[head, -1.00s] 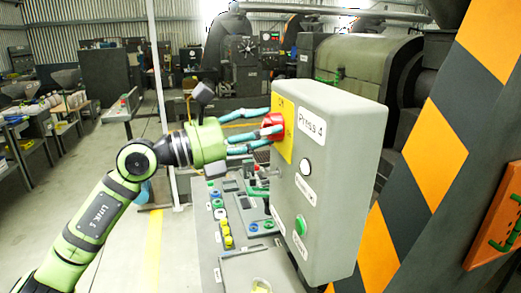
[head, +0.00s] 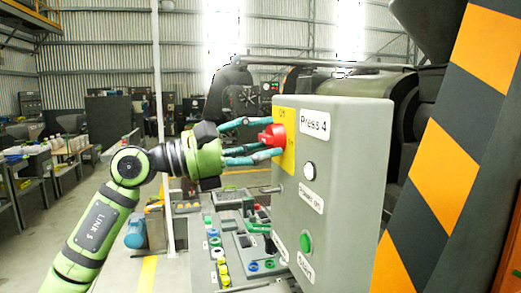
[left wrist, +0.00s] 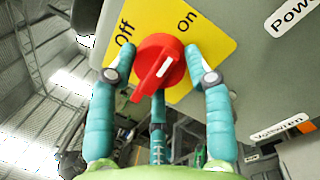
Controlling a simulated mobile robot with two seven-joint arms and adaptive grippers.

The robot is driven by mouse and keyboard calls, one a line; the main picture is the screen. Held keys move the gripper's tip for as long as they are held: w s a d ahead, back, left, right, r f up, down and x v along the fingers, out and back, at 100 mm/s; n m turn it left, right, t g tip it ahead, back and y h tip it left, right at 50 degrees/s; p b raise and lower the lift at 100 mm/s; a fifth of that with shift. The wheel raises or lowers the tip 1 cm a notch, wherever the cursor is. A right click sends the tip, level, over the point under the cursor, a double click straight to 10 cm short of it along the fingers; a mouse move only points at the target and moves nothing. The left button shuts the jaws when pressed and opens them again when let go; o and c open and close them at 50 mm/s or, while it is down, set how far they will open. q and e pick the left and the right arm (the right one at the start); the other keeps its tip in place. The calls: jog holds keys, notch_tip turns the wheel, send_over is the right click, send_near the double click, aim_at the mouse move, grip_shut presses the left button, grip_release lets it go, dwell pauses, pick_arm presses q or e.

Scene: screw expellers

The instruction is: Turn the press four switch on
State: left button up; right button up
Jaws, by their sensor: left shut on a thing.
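The Press 4 box (head: 335,190) is grey and stands right of centre in the head view. A red rotary knob (head: 272,136) sits on its yellow plate (head: 288,118). In the left wrist view the red knob (left wrist: 157,68) has a white mark slanting to the upper right, towards the "On" side of the yellow plate (left wrist: 215,45); "Off" is at upper left. My left gripper (head: 266,138) has its teal fingers closed around the knob. The knob partly hides the third finger in the left wrist view. My right gripper is not in view.
Below the knob, the box has a white round button (head: 309,171) and a green Start button (head: 306,243). A console with coloured buttons (head: 222,262) stands lower left of the box. A black-and-orange striped post (head: 440,150) stands close on the right.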

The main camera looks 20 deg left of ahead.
pick_arm(q)
jog(key=shift+m, duration=0.4)
jog(key=o, duration=1.1)
jog(key=shift+d, duration=0.1)
jog(key=shift+o, duration=0.2)
jog(key=v, duration=1.2)
